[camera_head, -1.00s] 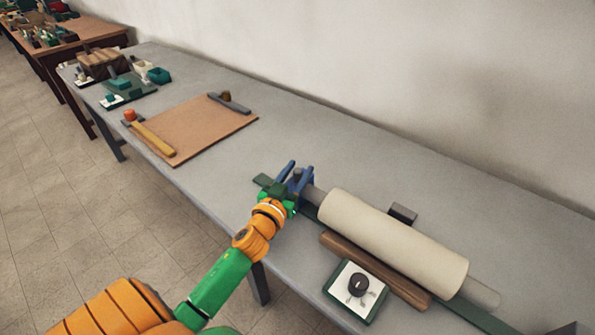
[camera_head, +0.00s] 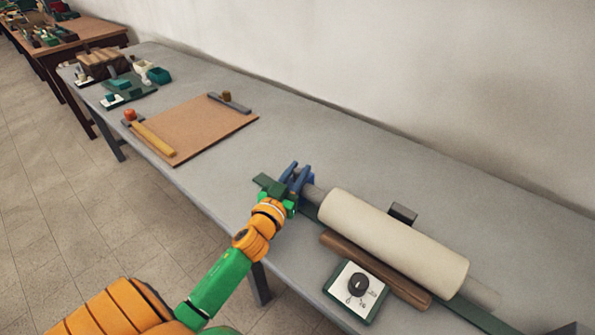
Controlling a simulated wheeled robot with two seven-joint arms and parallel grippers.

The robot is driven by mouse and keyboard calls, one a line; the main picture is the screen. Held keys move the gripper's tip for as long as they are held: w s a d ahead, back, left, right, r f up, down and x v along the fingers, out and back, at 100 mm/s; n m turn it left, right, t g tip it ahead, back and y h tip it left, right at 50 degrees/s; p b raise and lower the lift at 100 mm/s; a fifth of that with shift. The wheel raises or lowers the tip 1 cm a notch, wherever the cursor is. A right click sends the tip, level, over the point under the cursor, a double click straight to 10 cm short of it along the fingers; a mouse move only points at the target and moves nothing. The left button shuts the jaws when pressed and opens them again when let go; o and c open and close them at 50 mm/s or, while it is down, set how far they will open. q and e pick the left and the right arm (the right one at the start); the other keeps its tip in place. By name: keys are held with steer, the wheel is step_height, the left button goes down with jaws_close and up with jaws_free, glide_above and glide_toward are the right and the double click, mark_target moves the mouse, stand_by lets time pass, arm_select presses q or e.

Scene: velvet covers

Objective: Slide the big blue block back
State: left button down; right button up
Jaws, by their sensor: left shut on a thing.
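My left gripper (camera_head: 297,178) reaches in from the lower left and is at the left end of the long cream roller. It is shut on the big blue block (camera_head: 309,177), which sits on the dark green rail (camera_head: 264,181) by the roller's grey end shaft. The gripper's blue fingers and the block overlap, so most of the block is hidden and its edges are hard to tell. My right gripper is not in view.
The cream roller (camera_head: 393,240) lies along the grey table (camera_head: 230,105), with a brown bar (camera_head: 375,270) and a white dial panel (camera_head: 357,292) in front. A dark block (camera_head: 403,213) stands behind it. A brown board (camera_head: 190,130) lies farther left. The table behind the gripper is clear.

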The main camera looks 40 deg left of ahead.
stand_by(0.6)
arm_select(q)
steer(key=a, duration=1.2)
steer(key=shift+w+r+b, duration=0.15)
steer(key=shift+w+b, duration=0.2)
steer(key=shift+w, duration=0.1)
steer(key=shift+a, duration=0.1)
